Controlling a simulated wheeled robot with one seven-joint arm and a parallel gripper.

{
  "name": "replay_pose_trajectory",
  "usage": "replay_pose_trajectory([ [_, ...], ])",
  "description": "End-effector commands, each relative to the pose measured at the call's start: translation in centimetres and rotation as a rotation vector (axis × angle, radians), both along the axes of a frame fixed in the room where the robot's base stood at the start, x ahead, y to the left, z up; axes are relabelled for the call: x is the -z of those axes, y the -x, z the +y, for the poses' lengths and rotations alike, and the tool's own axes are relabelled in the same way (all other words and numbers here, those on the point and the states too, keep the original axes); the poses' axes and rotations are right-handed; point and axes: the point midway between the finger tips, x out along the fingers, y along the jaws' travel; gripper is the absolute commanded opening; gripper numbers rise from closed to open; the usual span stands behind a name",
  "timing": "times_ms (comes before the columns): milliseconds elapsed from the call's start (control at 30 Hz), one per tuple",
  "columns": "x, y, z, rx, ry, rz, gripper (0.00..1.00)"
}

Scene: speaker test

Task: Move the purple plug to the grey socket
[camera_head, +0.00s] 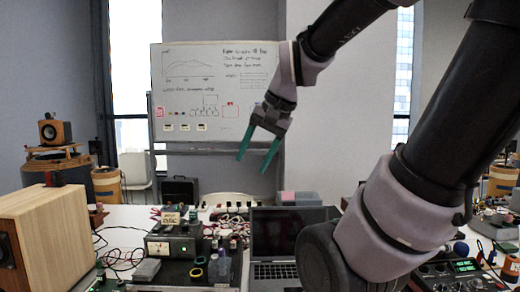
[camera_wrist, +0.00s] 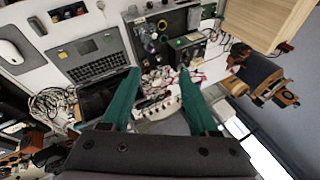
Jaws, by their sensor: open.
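My gripper (camera_head: 251,165) is open and empty, with two teal fingers held well above the table, in front of the whiteboard. In the wrist view my gripper (camera_wrist: 159,73) shows its fingers apart, with the cluttered table beyond them. A small purplish piece (camera_head: 223,264) stands on the dark equipment panel (camera_head: 180,273) left of the laptop; it is too small to tell whether it is the purple plug. The panel also shows in the wrist view (camera_wrist: 170,18). I cannot make out the grey socket for certain among the small parts.
An open laptop (camera_head: 273,240) stands right of the panel. A large wooden speaker (camera_head: 50,235) stands at the left, and a meter box (camera_head: 170,247) with cables is beside the panel. My arm covers much of the right side.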

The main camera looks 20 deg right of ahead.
Motion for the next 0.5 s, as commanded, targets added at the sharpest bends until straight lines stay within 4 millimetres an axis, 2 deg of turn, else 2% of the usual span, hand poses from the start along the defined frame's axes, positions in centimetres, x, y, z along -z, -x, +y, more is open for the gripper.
replay_pose_trajectory([
  [200, -1.9, 1.7, -0.6, -0.192, 0.173, -0.18, 0.61],
  [500, -2.1, 1.9, -0.7, -0.222, 0.202, -0.204, 0.61],
])
